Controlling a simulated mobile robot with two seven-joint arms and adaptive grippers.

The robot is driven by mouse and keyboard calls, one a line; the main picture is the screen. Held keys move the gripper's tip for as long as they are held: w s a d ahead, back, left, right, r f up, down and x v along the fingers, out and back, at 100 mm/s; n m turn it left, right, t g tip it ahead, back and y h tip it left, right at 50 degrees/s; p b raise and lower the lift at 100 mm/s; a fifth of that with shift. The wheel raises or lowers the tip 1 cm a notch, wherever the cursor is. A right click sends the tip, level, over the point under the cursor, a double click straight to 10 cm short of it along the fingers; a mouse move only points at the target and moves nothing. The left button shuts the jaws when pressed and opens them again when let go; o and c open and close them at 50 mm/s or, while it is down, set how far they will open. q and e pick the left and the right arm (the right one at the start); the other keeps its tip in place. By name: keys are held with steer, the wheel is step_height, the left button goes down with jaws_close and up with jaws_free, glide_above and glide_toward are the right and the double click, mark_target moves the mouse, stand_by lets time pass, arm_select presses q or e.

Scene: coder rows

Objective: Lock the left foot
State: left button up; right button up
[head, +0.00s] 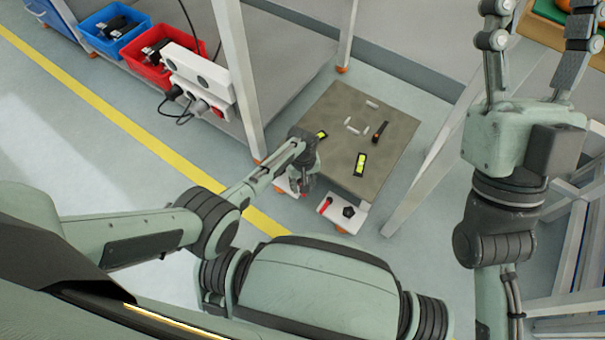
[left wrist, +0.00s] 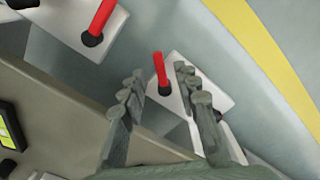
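The left foot is a white plate (left wrist: 205,88) at the corner of a small low table (head: 345,110); in the head view my left gripper (head: 304,188) partly covers the foot (head: 284,185). A red lever (left wrist: 160,70) stands up from a black base on this plate. My left gripper (left wrist: 158,80) is open, its fingers on either side of the lever; I cannot tell whether they touch it. The other foot, a white plate (head: 343,222) with a red lever (head: 325,205), is to the right. My right gripper (head: 538,25) is open and empty, raised at the right.
Two level vials (head: 361,164), a black-and-orange tool (head: 380,131) and white pieces (head: 356,126) lie on the table top. A shelf leg (head: 238,80) stands to its left. Red (head: 160,68) and blue (head: 117,45) bins are at the upper left.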

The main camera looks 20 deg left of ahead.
arm_select(q)
step_height(320, 180, up, 11)
stand_by(0.4)
steer(key=shift+r, duration=0.1)
stand_by(0.3)
